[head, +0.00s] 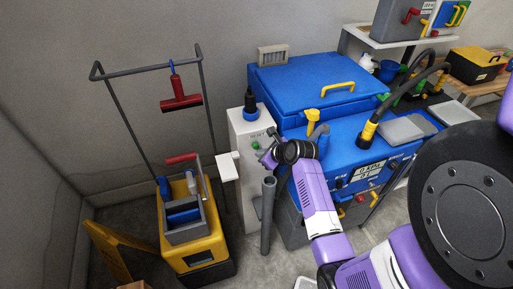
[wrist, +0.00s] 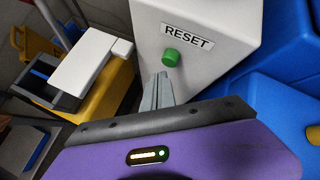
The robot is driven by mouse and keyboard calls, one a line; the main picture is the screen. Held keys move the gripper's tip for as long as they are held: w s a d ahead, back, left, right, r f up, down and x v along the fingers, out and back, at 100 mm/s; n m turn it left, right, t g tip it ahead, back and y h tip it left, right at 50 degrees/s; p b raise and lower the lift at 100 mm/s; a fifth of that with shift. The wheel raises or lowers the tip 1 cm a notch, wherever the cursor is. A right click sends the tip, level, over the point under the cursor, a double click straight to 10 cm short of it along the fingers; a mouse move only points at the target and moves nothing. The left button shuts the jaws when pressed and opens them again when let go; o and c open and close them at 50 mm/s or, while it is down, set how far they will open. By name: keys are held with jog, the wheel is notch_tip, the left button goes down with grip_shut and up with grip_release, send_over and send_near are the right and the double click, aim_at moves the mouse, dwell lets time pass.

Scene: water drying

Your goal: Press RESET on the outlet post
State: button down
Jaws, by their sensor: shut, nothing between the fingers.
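The outlet post (head: 240,175) is a white upright box standing left of the blue machine. Its green RESET button (wrist: 170,57) sits on the front face under a black-on-white RESET label (wrist: 187,37) in the wrist view. The button also shows small in the head view (head: 256,145). My gripper (wrist: 162,76) is shut and empty, its fingertips just below the button in the wrist view. Whether the tips touch the post cannot be told. In the head view my gripper (head: 268,158) is beside the post's right front, partly hidden by my wrist.
A white flap (head: 229,167) juts from the post's left. A yellow cart (head: 190,245) with a grey caddy stands left. A grey upright pipe (head: 268,215) stands in front of the post. The blue machine (head: 300,75) closes the right side. A dark bottle (head: 250,103) tops the post.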

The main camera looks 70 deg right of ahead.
jog(key=shift+d, duration=0.1)
jog(key=shift+w+d, duration=0.25)
dwell(0.3)
jog(key=shift+w+d+p, duration=0.35)
jog(key=shift+d, duration=0.05)
dwell(0.9)
dwell(0.3)
jog(key=shift+s+a+p, duration=0.6)
jog(key=shift+a+p, duration=0.15)
jog(key=shift+p, duration=0.05)
jog(key=shift+s+a+p, duration=1.6)
jog(key=shift+s+a, duration=0.05)
jog(key=shift+a, duration=0.25)
